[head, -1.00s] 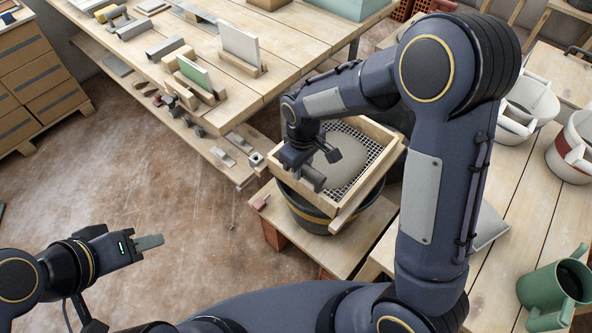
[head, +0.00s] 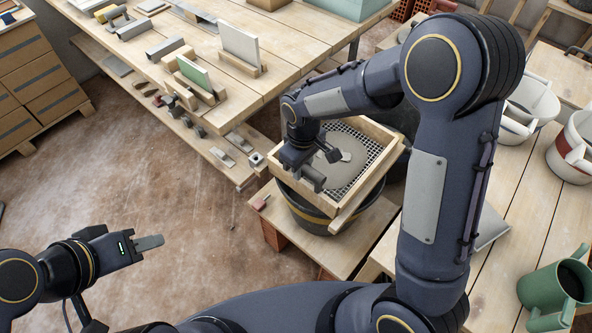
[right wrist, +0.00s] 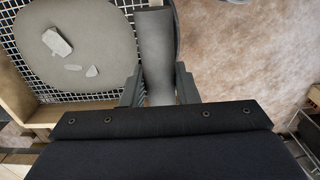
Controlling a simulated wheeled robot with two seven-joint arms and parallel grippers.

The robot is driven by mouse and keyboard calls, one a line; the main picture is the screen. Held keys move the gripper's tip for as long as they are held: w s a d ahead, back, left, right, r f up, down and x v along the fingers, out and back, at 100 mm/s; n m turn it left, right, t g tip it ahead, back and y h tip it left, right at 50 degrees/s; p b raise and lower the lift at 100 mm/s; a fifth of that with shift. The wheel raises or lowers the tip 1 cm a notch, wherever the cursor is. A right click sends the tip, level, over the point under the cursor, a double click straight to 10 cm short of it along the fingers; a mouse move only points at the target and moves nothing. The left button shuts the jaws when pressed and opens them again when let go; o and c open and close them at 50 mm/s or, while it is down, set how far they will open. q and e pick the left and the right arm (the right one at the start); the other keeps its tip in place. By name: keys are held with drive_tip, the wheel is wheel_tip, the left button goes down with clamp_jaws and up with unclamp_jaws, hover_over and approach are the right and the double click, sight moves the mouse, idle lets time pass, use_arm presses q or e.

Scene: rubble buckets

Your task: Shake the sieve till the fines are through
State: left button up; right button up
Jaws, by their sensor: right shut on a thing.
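The sieve (head: 365,190), a square wooden frame with dark mesh, sits over a black bucket (head: 305,208) with a yellowish band. A grey patch of fines (head: 338,174) lies on the mesh, with a pale lump (head: 346,156) showing. The right wrist view shows the fines (right wrist: 95,50) with a few pale stones (right wrist: 57,43) on them. My right gripper (head: 312,178) is at the sieve's left side. It is shut on a grey bar-like part (right wrist: 156,55), seemingly the sieve's handle.
The bucket stands on a low wooden platform (head: 375,228). A large workbench (head: 255,85) with blocks and boards is behind left. A table at right holds white buckets (head: 528,108) and a green watering can or mug (head: 555,290). The floor at left is clear.

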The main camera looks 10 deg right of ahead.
drive_tip(key=shift+w+d, duration=0.95)
drive_tip(key=shift+d, duration=0.2)
drive_tip(key=shift+s+a, duration=0.7)
drive_tip(key=shift+a, duration=0.2)
drive_tip(key=shift+s+a, duration=0.65)
drive_tip(key=shift+a, duration=0.2)
drive_tip(key=o, duration=2)
drive_tip(key=shift+o, duration=0.2)
